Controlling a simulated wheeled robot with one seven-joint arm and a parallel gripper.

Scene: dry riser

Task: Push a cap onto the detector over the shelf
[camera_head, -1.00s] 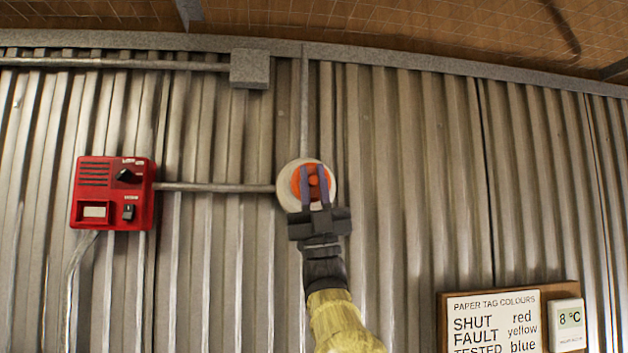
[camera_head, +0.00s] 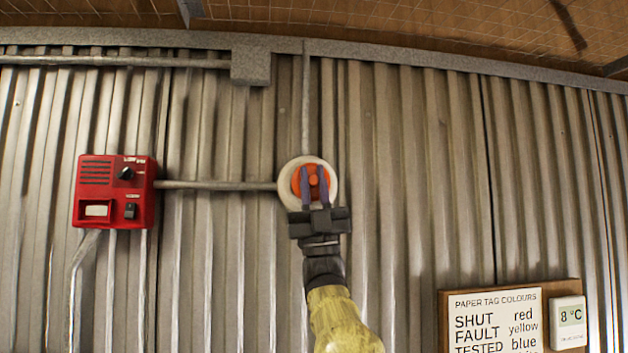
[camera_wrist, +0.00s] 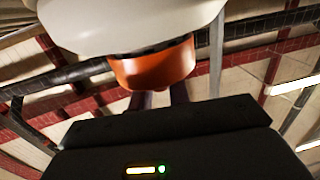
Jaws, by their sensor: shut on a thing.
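The detector (camera_head: 290,202) is a round white unit on the corrugated wall, joined to conduit; it fills the top of the wrist view (camera_wrist: 130,25). An orange cap (camera_head: 297,183) lies over the middle of the detector's face in the head view. In the wrist view the cap (camera_wrist: 152,70) sits right against the detector's underside, with a thin dark band between them. My gripper (camera_head: 314,172) is in front of the cap, its two fingers closed on the cap's central grip. Whether the cap is fully seated cannot be told. The shelf is not in view.
A red call box (camera_head: 114,192) with switches is on the wall at left. A grey junction box (camera_head: 250,68) is above. A board with a paper tag colours sign (camera_head: 494,322) and a thermometer display (camera_head: 568,322) is at lower right.

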